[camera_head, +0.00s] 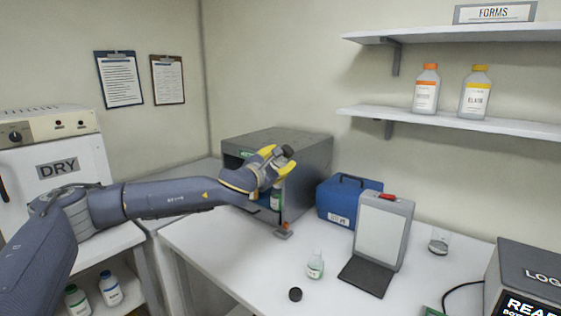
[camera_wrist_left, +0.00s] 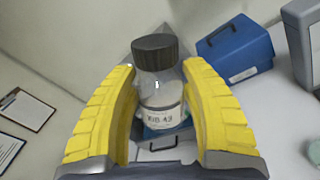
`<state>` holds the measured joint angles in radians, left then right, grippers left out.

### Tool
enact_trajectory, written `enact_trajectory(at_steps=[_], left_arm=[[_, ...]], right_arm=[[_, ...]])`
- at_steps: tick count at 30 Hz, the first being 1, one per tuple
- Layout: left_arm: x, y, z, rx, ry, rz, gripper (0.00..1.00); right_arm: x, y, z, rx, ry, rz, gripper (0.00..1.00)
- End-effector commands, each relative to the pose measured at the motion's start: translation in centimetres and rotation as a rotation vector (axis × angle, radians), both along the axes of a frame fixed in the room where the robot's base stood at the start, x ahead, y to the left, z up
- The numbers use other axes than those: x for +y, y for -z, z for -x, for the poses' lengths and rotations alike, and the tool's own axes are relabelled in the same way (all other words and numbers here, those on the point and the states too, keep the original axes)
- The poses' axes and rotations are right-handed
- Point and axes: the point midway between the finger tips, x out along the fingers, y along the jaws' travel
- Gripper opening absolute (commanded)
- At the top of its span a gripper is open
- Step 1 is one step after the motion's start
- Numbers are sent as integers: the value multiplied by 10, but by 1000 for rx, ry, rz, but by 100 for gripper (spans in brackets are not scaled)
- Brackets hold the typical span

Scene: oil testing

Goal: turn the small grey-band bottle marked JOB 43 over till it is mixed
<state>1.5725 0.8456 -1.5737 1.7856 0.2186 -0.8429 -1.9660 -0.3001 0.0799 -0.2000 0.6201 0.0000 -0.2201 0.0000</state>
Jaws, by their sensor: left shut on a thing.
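My left gripper (camera_head: 279,159) is shut on a small clear bottle (camera_wrist_left: 163,97) with a dark cap. In the left wrist view the bottle stands between the two yellow fingers, its white label reading JOB 43. Its cap (camera_wrist_left: 155,52) is on. In the head view the dark cap (camera_head: 288,151) points to the upper right, so the bottle looks tilted. Its body is mostly hidden there by the fingers. It is held in the air in front of a grey cabinet (camera_head: 305,148). My right gripper is not in view.
On the white table (camera_head: 225,262) stand a small open bottle (camera_head: 315,266), a loose black cap (camera_head: 295,294), a blue case (camera_head: 340,204), a pale upright panel (camera_head: 378,235) and a glass beaker (camera_head: 439,240). Another bottle (camera_head: 276,199) shows at the cabinet's opening. The table's front left is clear.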

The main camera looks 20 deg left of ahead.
Motion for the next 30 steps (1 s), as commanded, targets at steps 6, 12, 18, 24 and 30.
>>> enact_trajectory(at_steps=[6, 12, 18, 24, 30], left_arm=[[0, -1, 0, 3, 0, 20, 12], [0, 0, 0, 17, 0, 79, 12], [0, 2, 0, 82, 0, 368, 12], [0, 0, 0, 125, 0, 569, 12], [0, -1, 0, 132, 1, 608, 12]], right_arm=[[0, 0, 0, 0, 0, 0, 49], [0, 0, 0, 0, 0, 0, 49], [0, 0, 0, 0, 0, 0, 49], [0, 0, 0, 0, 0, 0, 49], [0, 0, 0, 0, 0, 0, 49]])
